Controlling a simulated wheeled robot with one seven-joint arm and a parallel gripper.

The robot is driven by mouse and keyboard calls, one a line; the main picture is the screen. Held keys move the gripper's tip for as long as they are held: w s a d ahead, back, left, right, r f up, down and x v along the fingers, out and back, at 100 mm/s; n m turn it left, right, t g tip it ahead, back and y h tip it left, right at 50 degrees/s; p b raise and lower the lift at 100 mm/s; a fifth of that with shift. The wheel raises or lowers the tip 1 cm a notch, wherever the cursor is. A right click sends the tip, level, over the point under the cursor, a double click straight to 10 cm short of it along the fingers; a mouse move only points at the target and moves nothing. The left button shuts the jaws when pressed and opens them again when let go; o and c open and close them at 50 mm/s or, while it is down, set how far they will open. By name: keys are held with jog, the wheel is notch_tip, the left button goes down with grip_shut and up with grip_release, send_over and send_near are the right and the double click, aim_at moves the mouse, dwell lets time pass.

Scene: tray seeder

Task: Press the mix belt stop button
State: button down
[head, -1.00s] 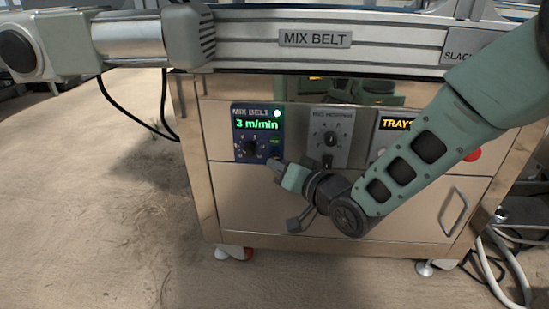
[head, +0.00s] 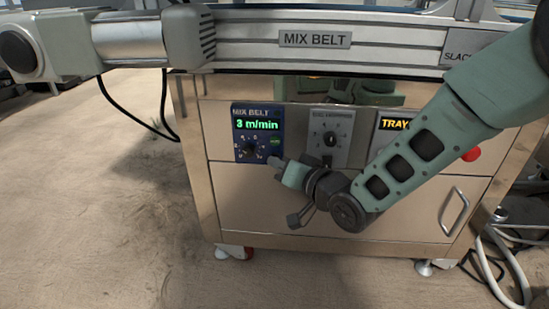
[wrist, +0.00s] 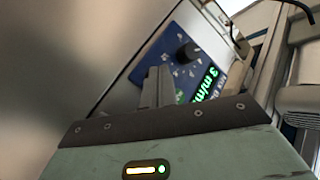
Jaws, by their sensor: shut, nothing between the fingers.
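The blue mix belt panel (head: 238,152) is on the cabinet front at the left. Its display (head: 257,125) reads 3 m/min in green, with a black knob (head: 250,146) below and a small green button (head: 275,141) at right. The lamp at its top right is dark. My gripper (head: 275,162) is shut and empty, its tips at the panel's lower right corner. In the wrist view the closed fingers (wrist: 157,86) overlap the panel (wrist: 168,48). No stop button shows; the fingers cover that corner. I cannot tell whether they touch it.
A grey dial panel (head: 331,138) stands right of the blue one, and a trays display (head: 395,124) lies beyond it, partly behind my arm. A red button (head: 471,154) is farther right. The belt frame (head: 390,45) runs above; a drawer handle (head: 454,212) sticks out below.

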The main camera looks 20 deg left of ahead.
jog(key=shift+s, duration=0.1)
jog(key=shift+s+d, duration=0.1)
jog(key=shift+s, duration=0.25)
jog(key=shift+s, duration=0.1)
jog(key=shift+s+d, duration=0.25)
jog(key=shift+s, duration=0.7)
jog(key=shift+s+d, duration=0.25)
jog(key=shift+s, duration=0.7)
jog(key=shift+s+d, duration=0.25)
jog(key=shift+s, duration=0.7)
jog(key=s+d+r+n+g+h+p, duration=0.1)
jog(key=s+d+r+g+h+p, duration=0.3)
jog(key=s+d, duration=0.45)
jog(key=s+d+r+n+g+h+p, duration=0.15)
jog(key=s+d+r+h+p, duration=0.4)
jog(key=d, duration=0.65)
jog(key=s+d+r+n+g+h+p, duration=0.1)
jog(key=s+d+r+g+h+p, duration=0.25)
jog(key=s+d+r, duration=0.45)
notch_tip(320, 180, up, 35)
jog(key=w+d+p, duration=0.1)
jog(key=w+p, duration=0.1)
jog(key=p, duration=3.5)
jog(key=shift+t, duration=0.3)
